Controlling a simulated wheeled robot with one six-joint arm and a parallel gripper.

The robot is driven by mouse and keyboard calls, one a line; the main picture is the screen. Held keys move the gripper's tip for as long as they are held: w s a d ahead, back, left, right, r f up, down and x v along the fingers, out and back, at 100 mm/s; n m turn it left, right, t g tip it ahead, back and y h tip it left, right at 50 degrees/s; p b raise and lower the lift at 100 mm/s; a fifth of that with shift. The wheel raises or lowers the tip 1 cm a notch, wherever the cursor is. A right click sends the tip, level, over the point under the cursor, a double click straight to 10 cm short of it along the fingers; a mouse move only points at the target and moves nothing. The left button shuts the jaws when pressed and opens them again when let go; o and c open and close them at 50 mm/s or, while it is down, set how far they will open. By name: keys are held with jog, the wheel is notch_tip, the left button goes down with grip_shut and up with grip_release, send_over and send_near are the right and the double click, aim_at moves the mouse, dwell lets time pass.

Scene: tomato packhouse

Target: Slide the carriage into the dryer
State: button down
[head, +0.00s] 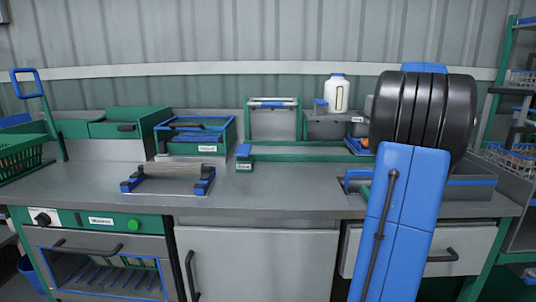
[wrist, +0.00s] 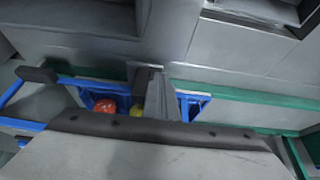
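The carriage (wrist: 198,101) is a blue-framed tray on a green rail, with a red tomato (wrist: 104,106) and a yellow one (wrist: 137,111) in it. In the head view a blue and orange part of it (head: 353,146) shows at the rail's right end, mostly hidden by my arm. A grey housing with a white label (head: 326,126) stands just behind and looks like the dryer; its label is unreadable. My gripper (wrist: 152,85) is over the carriage in the wrist view. Its fingers look close together, but whether they hold anything is unclear. The gripper is hidden in the head view.
The green rail (head: 300,157) runs left along the bench. A white bottle (head: 337,94) stands on the housing. A green box (head: 188,147) and a blue-ended cradle (head: 168,176) lie left. A grey tray (head: 475,189) is right. The bench front centre (head: 270,190) is clear.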

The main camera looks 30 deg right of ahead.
jog(key=shift+s+d, duration=0.55)
jog(key=shift+d, duration=0.3)
jog(key=shift+s+d, duration=0.55)
jog(key=shift+d, duration=0.25)
jog(key=shift+s+d, duration=0.55)
jog(key=shift+d, duration=0.3)
jog(key=shift+w+a, duration=0.55)
jog(key=shift+a, duration=0.3)
jog(key=s+v, duration=0.1)
jog(key=v, duration=0.7)
jog(key=shift+a, duration=0.4)
jog(key=shift+s+f, duration=0.1)
